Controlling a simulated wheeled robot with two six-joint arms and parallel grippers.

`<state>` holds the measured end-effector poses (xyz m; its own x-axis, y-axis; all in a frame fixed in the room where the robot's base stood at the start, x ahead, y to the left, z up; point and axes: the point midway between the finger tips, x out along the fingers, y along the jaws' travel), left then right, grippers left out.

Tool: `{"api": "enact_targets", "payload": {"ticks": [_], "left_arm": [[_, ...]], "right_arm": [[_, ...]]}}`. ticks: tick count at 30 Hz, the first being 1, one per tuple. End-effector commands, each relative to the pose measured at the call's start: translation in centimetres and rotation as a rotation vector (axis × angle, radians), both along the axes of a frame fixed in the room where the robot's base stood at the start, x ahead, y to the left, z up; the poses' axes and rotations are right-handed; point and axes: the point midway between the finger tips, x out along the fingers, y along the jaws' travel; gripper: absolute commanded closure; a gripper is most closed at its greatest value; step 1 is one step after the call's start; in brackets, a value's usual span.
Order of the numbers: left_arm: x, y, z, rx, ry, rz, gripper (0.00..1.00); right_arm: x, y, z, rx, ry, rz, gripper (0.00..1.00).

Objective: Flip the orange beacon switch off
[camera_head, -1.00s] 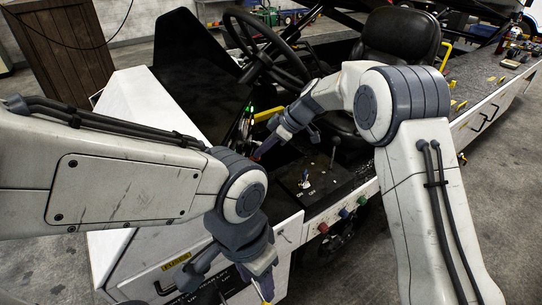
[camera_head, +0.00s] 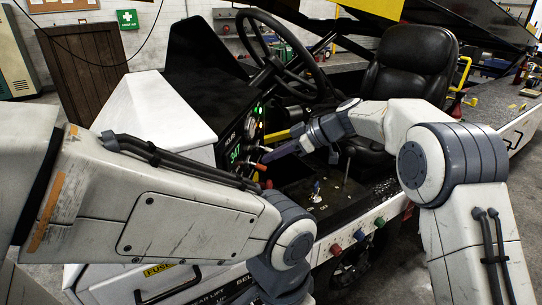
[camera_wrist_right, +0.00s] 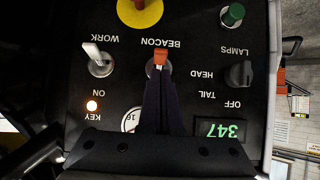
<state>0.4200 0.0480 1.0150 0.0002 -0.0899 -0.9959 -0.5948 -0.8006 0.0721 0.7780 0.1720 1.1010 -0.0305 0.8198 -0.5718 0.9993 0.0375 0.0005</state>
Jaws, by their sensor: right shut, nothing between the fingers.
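The orange beacon switch (camera_wrist_right: 160,58) stands on the dark dash panel under the upside-down BEACON label in the right wrist view. My right gripper (camera_wrist_right: 161,85) is shut and empty. Its fingertips overlap the lower part of the switch in that view; I cannot tell whether they touch it. In the head view my right gripper (camera_head: 272,155) reaches in from the right, with its tips close to the dash panel (camera_head: 229,147). My left arm crosses the lower left of the head view, and its fingers are out of sight.
The white-levered WORK switch (camera_wrist_right: 97,59), a lit amber lamp (camera_wrist_right: 92,105), a dark HEAD/TAIL knob (camera_wrist_right: 239,74), a green knob (camera_wrist_right: 233,15) and a red-and-yellow button (camera_wrist_right: 140,10) surround the beacon switch. The steering wheel (camera_head: 247,40) and seat (camera_head: 410,67) stand behind my right arm.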

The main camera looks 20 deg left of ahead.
Motion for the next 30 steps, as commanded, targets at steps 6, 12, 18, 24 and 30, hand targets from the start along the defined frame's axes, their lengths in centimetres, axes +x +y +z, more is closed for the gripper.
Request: {"api": "enact_targets", "payload": {"ticks": [6, 12, 18, 24, 30], "left_arm": [[0.0, 0.0, 0.2, 0.0, 0.0, 0.0, 0.5], [0.0, 0.0, 0.2, 0.0, 0.0, 0.0, 0.5], [0.0, 0.0, 0.4, 0.0, 0.0, 0.0, 0.5], [0.0, 0.0, 1.7, 0.0, 0.0, 0.0, 0.5], [0.0, 0.0, -0.1, 0.001, 0.001, 0.0, 0.5]], "right_arm": [[0.0, 0.0, 0.9, 0.0, -0.001, -0.001, 1.0], [0.0, 0.0, 0.9, -0.001, 0.0, 0.0, 1.0], [0.0, -0.2, 1.5, 0.0, -0.001, 0.0, 1.0], [0.1, -1.2, 5.1, 0.0, -0.004, 0.0, 1.0], [0.3, -5.4, 6.6, 0.0, -0.003, -0.003, 1.0]]}}
